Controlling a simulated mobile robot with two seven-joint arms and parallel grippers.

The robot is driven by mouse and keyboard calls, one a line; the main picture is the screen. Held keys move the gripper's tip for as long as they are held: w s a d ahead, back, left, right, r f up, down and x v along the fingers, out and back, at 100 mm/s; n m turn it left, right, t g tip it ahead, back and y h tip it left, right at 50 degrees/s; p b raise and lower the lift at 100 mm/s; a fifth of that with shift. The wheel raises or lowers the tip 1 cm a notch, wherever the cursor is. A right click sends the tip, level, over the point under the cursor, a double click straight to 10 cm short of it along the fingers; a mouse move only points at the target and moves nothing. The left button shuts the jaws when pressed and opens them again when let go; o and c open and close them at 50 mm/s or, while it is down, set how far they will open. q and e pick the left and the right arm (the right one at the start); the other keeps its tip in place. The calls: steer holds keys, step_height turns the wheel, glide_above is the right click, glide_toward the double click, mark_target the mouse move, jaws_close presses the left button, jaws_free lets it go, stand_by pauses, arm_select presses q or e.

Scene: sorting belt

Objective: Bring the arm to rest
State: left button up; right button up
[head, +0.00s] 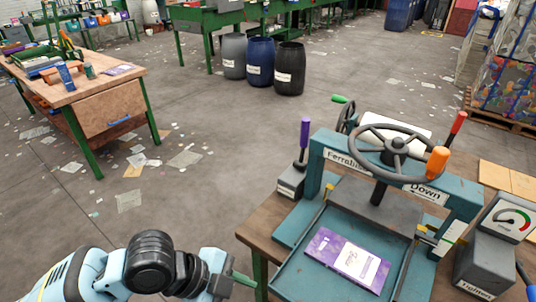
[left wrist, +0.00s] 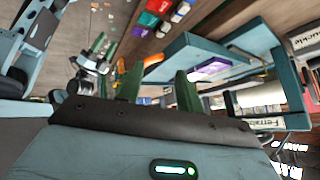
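My left arm (head: 150,265) comes in at the bottom left of the head view. Its gripper (head: 240,280) is low in the picture, just left of the press table, with only a green finger showing clearly. In the left wrist view its two green fingers (left wrist: 158,75) stand apart with nothing between them. The teal press (head: 330,160) with a grey handwheel stands on a wooden table to the right of the gripper. A purple booklet (head: 343,262) lies flat on the press bed, apart from the gripper; a purple piece also shows in the left wrist view (left wrist: 207,68).
A wooden workbench (head: 105,85) with tools stands at the upper left. Grey, blue and black barrels (head: 290,70) stand at the back. A gauge box (head: 490,245) is at the right. The floor between is open, with scattered paper scraps (head: 185,159).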

arm_select(q)
step_height(320, 180, down, 10)
steer(key=a+n+t+p, duration=0.1)
steer(key=a+n+t, duration=0.1)
steer(key=n+t, duration=0.8)
steer(key=s+a+f+n+g+y, duration=0.1)
steer(key=s+a+f+n+y, duration=0.2)
steer(key=s+a+f+n, duration=0.2)
steer(key=s+a+f+n+g+y+p, duration=0.1)
steer(key=s+a+f+n+y, duration=0.2)
steer(key=s+a+f, duration=0.3)
steer(key=s+a+n, duration=0.1)
steer(key=s+a, duration=0.1)
steer(key=s, duration=0.3)
steer(key=shift+s+a+f+n, duration=0.15)
steer(key=shift+f+n, duration=0.15)
steer(key=shift+n, duration=0.1)
arm_select(e)
steer(key=w+r, duration=0.2)
steer(key=shift+r+t, duration=0.4)
steer(key=shift+s, duration=0.1)
